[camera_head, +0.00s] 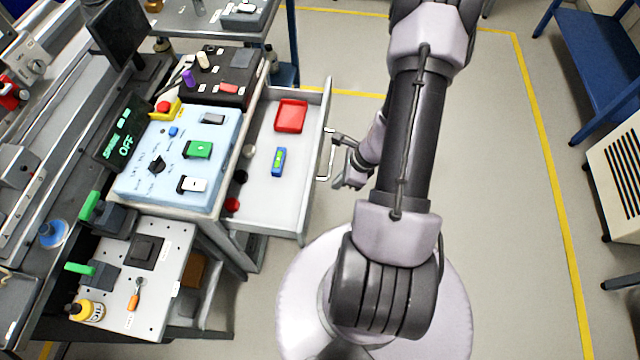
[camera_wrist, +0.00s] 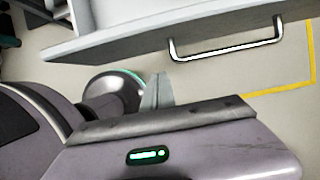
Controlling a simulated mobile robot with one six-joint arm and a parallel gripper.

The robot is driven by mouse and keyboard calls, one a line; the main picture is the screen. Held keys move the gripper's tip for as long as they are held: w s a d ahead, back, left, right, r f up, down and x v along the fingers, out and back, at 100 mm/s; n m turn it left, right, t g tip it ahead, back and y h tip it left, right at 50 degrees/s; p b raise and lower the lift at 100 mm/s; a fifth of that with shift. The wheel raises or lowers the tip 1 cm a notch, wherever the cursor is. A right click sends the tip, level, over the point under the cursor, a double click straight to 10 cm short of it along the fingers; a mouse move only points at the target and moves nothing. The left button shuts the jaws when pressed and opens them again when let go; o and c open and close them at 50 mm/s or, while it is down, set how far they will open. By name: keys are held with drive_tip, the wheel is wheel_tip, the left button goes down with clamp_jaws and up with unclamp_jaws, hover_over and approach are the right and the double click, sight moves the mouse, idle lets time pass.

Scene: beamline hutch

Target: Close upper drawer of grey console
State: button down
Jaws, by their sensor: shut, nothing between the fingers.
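The upper drawer (camera_head: 270,205) of the grey console (camera_head: 215,232) is pulled out to the right in the head view. Its front carries a bar handle (camera_head: 328,158), which also shows in the wrist view (camera_wrist: 225,54). My gripper (camera_head: 338,152) is shut and empty, on the outer side of the drawer front, close to the handle. In the wrist view a gap shows between my fingers (camera_wrist: 157,92) and the handle. Whether any part of my gripper touches the drawer front is not clear.
In the drawer lie a red tray (camera_head: 291,116), a blue-green item (camera_head: 279,162) and a few small round things. A light-blue control box (camera_head: 150,190) tops the console. A vent-fronted cabinet (camera_head: 612,170) stands at right. Floor between is clear.

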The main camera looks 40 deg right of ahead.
drive_tip(key=shift+w+a+f+b, duration=0.15)
drive_tip(key=shift+w+a+f, duration=0.1)
drive_tip(key=shift+w+a, duration=0.35)
drive_tip(key=shift+w+a+f+b, duration=0.15)
drive_tip(key=shift+w+a+f, duration=0.2)
drive_tip(key=shift+w, duration=0.3)
drive_tip(key=shift+w+a+f+b, duration=0.15)
drive_tip(key=shift+w+a, duration=0.4)
drive_tip(key=shift+w, duration=0.1)
drive_tip(key=shift+w, duration=0.1)
